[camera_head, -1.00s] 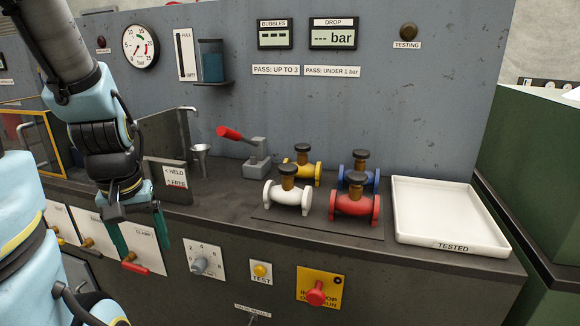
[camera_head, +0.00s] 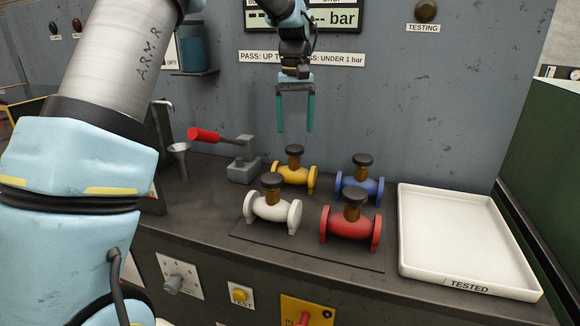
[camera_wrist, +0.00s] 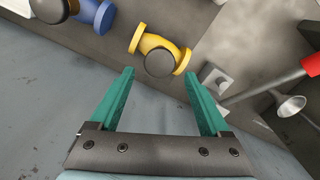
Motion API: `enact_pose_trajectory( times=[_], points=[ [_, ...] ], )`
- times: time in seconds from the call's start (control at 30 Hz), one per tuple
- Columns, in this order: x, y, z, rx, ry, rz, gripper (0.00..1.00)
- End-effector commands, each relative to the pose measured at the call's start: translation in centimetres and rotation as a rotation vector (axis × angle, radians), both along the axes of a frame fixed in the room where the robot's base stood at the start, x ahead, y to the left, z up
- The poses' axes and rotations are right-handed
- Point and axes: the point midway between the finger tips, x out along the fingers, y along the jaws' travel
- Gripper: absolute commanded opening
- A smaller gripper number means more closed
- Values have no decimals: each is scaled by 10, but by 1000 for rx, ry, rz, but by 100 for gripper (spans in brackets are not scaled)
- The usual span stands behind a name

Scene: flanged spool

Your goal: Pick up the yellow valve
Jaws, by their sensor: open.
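The yellow valve (camera_head: 309,177) stands on a dark mat at the back left of a group of valves, with a dark round handle on a brown stem. It also shows in the wrist view (camera_wrist: 183,60), just beyond and between my fingertips. My gripper (camera_head: 295,130) is open and empty, pointing down above and behind the yellow valve, apart from it. In the wrist view my two teal fingers (camera_wrist: 158,72) are spread wide. The white valve (camera_head: 262,208) stands in front of the yellow one and hides part of its lower body.
A blue valve (camera_head: 374,189) stands to the right and a red valve (camera_head: 345,227) in front. A clamp with a red lever (camera_head: 205,135) and a funnel (camera_head: 180,150) are on the left. The white TESTED tray (camera_head: 460,235) is empty at right. The panel wall rises close behind.

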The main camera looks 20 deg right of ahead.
Motion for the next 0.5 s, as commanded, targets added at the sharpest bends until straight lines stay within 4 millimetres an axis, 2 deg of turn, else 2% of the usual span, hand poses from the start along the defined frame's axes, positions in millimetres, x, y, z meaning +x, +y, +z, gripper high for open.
enact_pose_trajectory(
  times=[0.07, 0.3, 0.5],
  points=[
    [-1, -5, -5, 3, 3, -1, 80],
    [0, -5, -40, 3, 4, -1, 80],
    [0, -4, -55, 2, 3, -1, 80]
  ],
)
